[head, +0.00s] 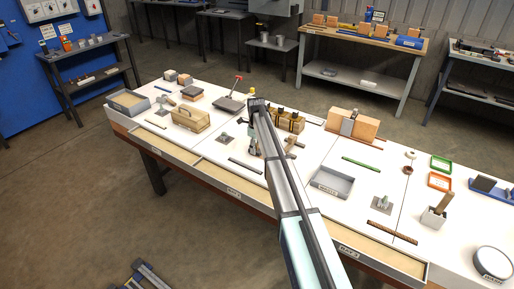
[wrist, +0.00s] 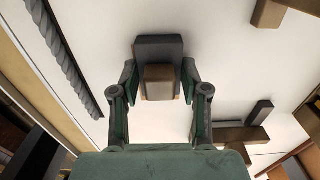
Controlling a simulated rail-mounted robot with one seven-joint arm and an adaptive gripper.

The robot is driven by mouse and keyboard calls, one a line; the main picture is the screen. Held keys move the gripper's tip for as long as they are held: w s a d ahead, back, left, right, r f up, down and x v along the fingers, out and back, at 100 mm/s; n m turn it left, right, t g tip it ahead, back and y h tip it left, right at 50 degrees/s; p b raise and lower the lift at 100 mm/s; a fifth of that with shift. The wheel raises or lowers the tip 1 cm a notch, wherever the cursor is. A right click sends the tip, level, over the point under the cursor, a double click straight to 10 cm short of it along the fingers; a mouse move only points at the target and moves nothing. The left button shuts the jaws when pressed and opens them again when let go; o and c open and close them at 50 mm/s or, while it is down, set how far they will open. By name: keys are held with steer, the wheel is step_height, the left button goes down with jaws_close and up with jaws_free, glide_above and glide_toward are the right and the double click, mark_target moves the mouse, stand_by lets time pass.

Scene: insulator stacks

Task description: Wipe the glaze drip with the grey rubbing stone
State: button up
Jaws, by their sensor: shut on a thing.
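My gripper (wrist: 159,75) shows in the wrist view, its two fingers closed on the sides of a block with a dark grey slab and a brown part. I take this to be the grey rubbing stone (wrist: 158,47). The white bench top lies beyond it; I cannot tell whether the stone touches it. In the head view my gripper (head: 254,146) is over the middle of the bench, partly hidden by my arm. I cannot make out the glaze drip in either view.
A dark twisted rod (wrist: 66,58) lies left of the gripper in the wrist view. In the head view, a grey tray (head: 331,184) stands right of my arm, a wooden caddy (head: 191,121) to the left, and wooden blocks (head: 366,127) behind. A brown twisted rod (head: 380,231) lies near the front edge.

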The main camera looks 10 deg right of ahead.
step_height(320, 180, up, 4)
steer(key=shift+f+p, duration=0.2)
steer(key=shift+p, duration=0.5)
steer(key=shift+r+p, duration=1.1)
steer(key=shift+r, duration=1.25)
steer(key=shift+w, duration=0.1)
